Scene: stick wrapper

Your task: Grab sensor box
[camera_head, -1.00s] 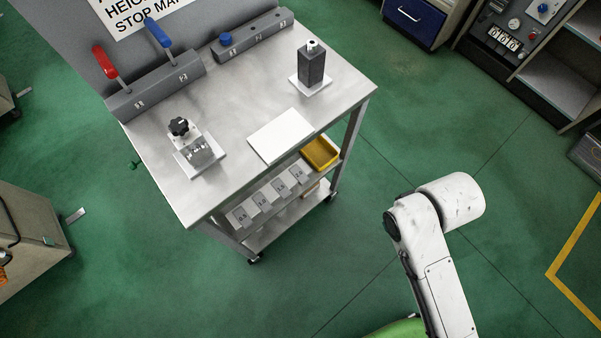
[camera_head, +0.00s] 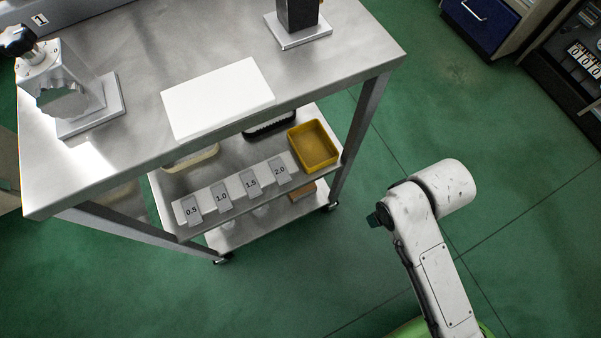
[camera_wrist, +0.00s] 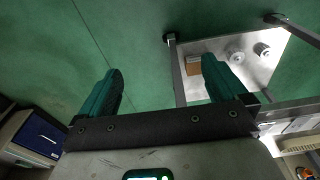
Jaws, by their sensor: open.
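No object in view is clearly labelled as the sensor box, and I cannot tell which thing it is. A dark upright block (camera_head: 297,13) stands on a white base on the cart's top, its upper part cut off by the frame. A small brown box (camera_head: 302,192) sits on the bottom shelf, partly hidden under the middle shelf; a brown box also shows in the wrist view (camera_wrist: 193,66). My gripper (camera_wrist: 160,85) has its two teal fingers wide apart with nothing between them. It is off the cart's right side, apart from everything.
The metal cart (camera_head: 340,65) carries a white plate (camera_head: 217,98) and a grey device with a black knob (camera_head: 70,95). Its middle shelf holds a yellow tray (camera_head: 314,146) and several numbered cards (camera_head: 221,196). Two white cylinders (camera_wrist: 262,49) show below. Green floor is free right of the cart.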

